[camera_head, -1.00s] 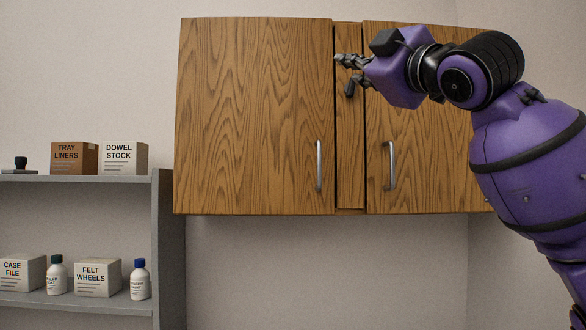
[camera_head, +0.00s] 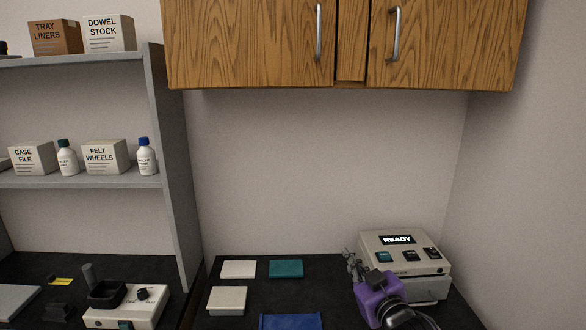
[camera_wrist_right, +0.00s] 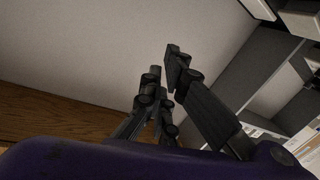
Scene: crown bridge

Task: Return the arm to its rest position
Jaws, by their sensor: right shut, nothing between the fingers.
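My right arm, purple with black joints, shows at the lower right of the head view. Its gripper (camera_head: 352,264) is in front of the beige machine's left side and above the dark counter. The gripper points up and is shut with nothing in it. In the right wrist view, its dark fingers (camera_wrist_right: 164,78) stand against a plain wall, with no object between them. My left gripper is in neither view.
A beige machine (camera_head: 405,245) reading "READY" stands on the dark counter (camera_head: 260,292). Pale, teal and blue flat items lie left of it. The closed wooden cabinet (camera_head: 250,45) hangs above. A grey shelf (camera_head: 175,150) with boxes and bottles stands left.

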